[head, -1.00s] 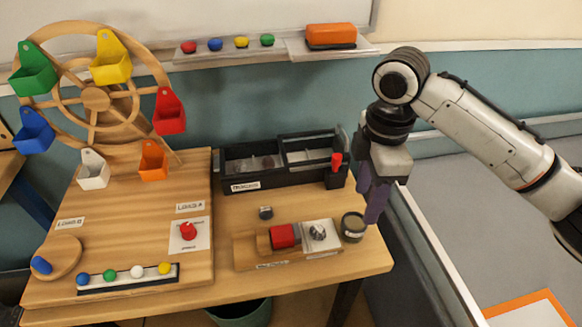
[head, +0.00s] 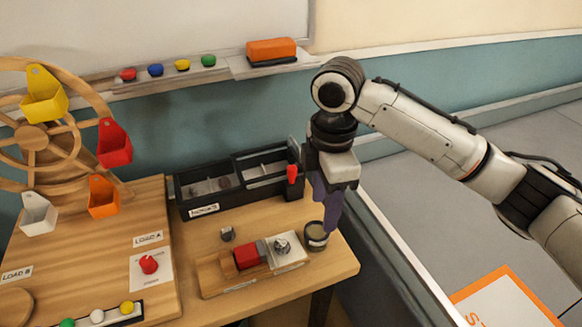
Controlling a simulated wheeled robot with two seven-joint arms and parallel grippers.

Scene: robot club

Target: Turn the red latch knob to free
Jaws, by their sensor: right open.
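The red latch knob (head: 149,264) sits on a white plate (head: 152,271) on the wooden board at the left, under the LOAD A label (head: 148,238). Its pointer marking is too small to read. My right gripper (head: 327,226) hangs pointing down at the right end of the table, beside and above a small dark round tin (head: 315,236). It is open, and nothing shows between its fingers. It is well to the right of the red knob. My left gripper is not in view.
A wooden block with a red piece (head: 246,257) and a silver knob (head: 283,246) lies between the gripper and the red knob. A black organizer (head: 215,188) stands behind. A wooden wheel with colored buckets (head: 41,95) rises at the left.

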